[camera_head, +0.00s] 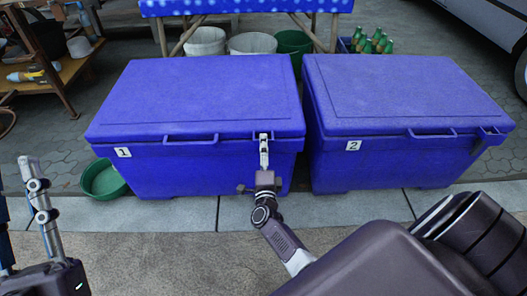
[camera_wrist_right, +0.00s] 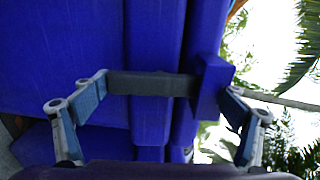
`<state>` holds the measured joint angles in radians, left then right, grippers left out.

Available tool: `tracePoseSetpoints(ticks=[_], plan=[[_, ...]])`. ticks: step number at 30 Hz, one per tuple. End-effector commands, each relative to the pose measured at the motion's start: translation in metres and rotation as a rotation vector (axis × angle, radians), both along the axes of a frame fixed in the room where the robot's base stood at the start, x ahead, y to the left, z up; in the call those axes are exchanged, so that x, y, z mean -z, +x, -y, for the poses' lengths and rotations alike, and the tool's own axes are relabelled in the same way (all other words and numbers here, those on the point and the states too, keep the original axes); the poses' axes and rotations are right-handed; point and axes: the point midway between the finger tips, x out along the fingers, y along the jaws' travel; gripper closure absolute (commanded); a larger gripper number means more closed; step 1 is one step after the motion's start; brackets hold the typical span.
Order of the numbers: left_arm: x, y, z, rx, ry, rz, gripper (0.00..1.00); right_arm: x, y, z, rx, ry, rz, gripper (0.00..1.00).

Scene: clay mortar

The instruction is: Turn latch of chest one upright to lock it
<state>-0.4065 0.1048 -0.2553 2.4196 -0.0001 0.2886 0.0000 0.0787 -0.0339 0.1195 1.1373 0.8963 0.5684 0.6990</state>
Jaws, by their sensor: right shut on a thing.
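Chest one (camera_head: 200,95) is a blue closed chest with a white "1" label, left of centre in the head view. Its front fills much of the right wrist view (camera_wrist_right: 60,50). My right gripper (camera_head: 264,145) reaches up to the right part of its front, just under the lid edge. In the wrist view, the right gripper (camera_wrist_right: 205,88) is shut on the small blue latch (camera_wrist_right: 211,82). In the head view the gripper mostly covers the latch, so its exact angle is unclear. My left gripper (camera_head: 18,185) is open and empty at the lower left, away from the chests.
Chest two (camera_head: 405,90), also blue and closed, stands close on the right. A green basin (camera_head: 103,180) lies by chest one's left corner. Buckets (camera_head: 252,43) and green bottles (camera_head: 375,43) stand behind. A wooden shelf (camera_head: 65,75) is at left. Pavement in front is clear.

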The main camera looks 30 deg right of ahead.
Motion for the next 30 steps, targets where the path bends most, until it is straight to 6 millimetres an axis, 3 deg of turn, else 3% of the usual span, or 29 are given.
tracePoseSetpoints(ticks=[5,6,8,20,30], plan=[[0.0,0.0,0.0,0.0,0.0,0.001,0.72,0.002,0.0,-0.001,-0.003,-0.004,-0.006,0.35],[0.0,0.0,0.0,0.0,0.0,0.001,0.72,0.002,0.0,-0.001,-0.003,-0.004,-0.006,0.07],[0.0,0.0,0.0,-0.001,0.0,0.001,0.72,0.002,0.0,-0.001,-0.003,-0.004,-0.006,0.01],[0.0,0.0,0.0,0.002,-0.001,0.002,0.72,0.001,-0.005,-0.004,-0.002,-0.001,-0.002,0.0],[0.0,0.0,0.0,0.001,-0.001,0.002,0.72,0.002,-0.06,-0.038,-0.002,0.001,-0.005,0.0]])
